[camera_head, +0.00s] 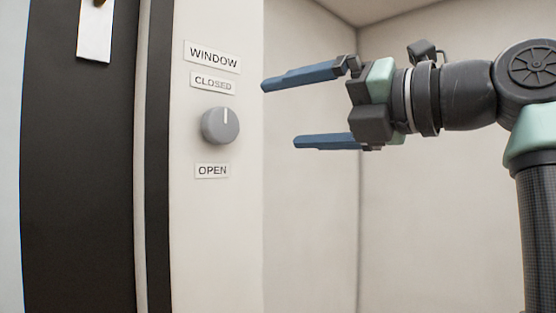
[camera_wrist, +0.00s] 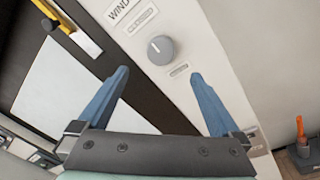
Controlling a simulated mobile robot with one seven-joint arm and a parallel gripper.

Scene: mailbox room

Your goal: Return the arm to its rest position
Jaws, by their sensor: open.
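My gripper (camera_head: 280,113) is open and empty in the head view, with its two blue fingers apart and pointing left. It stands to the right of a grey round knob (camera_head: 220,126) on a white panel, with clear space between. The knob's white mark points up, toward the CLOSED label (camera_head: 213,83). The OPEN label (camera_head: 212,171) is below it. In the wrist view my gripper (camera_wrist: 160,75) shows both fingers spread, with nothing between them, and the knob (camera_wrist: 160,49) lies ahead, beyond the fingertips.
A WINDOW label (camera_head: 213,56) sits above the knob. A dark door or frame (camera_head: 80,160) stands left of the white panel (camera_head: 215,250). Plain walls (camera_head: 450,220) are behind my arm. In the wrist view an orange-handled object (camera_wrist: 300,128) is at the lower right.

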